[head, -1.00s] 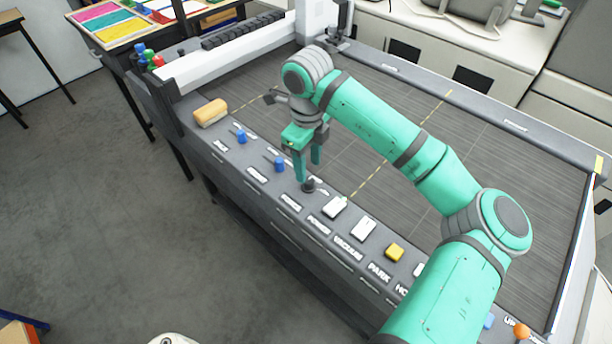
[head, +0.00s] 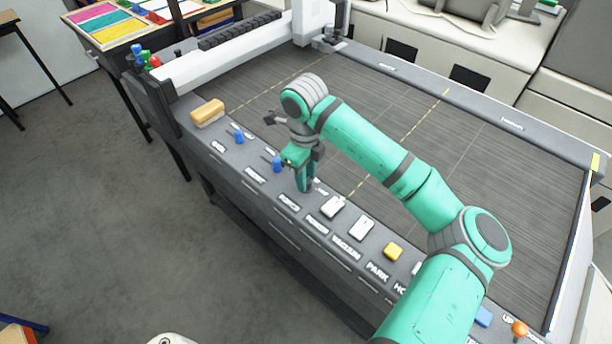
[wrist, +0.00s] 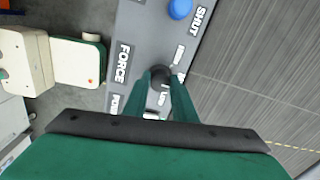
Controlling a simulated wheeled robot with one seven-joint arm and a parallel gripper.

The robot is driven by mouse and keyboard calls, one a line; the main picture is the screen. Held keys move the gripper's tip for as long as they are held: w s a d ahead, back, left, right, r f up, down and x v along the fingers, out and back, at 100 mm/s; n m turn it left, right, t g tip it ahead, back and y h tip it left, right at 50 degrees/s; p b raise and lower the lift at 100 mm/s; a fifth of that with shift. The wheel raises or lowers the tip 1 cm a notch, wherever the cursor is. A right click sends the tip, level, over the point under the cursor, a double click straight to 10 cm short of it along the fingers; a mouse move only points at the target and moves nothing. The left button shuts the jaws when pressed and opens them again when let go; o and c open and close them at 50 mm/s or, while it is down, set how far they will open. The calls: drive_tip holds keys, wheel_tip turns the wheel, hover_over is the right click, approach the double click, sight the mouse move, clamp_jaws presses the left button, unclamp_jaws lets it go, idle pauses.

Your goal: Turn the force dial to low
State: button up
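The force dial (wrist: 160,76) is a small dark round knob on the grey control panel, beside the FORCE label (wrist: 122,62) in the wrist view. A small Low label (wrist: 161,98) shows between my fingers, and another small label lies on the dial's upper right. My gripper (wrist: 161,80) points down, with one green finger on each side of the dial, seemingly in contact with it. In the head view my gripper (head: 306,187) is low at the panel and its fingers hide the dial. Which way the dial points is not clear.
Blue knobs (head: 277,165) stand left of my gripper, and a yellow-tan block (head: 208,112) lies at the panel's far end. White switches (head: 333,207) and a yellow button (head: 393,252) stand to the right. The dark slatted bed (head: 400,110) behind is clear.

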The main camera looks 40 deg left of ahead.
drive_tip(key=shift+m, duration=0.4)
drive_tip(key=m, duration=1.1)
idle(0.8)
drive_tip(key=o, duration=1)
drive_tip(key=shift+o, duration=0.2)
drive_tip(key=shift+r, duration=0.1)
wheel_tip(320, 180, up, 11)
drive_tip(key=shift+a+f, duration=0.15)
drive_tip(key=shift+f, duration=0.05)
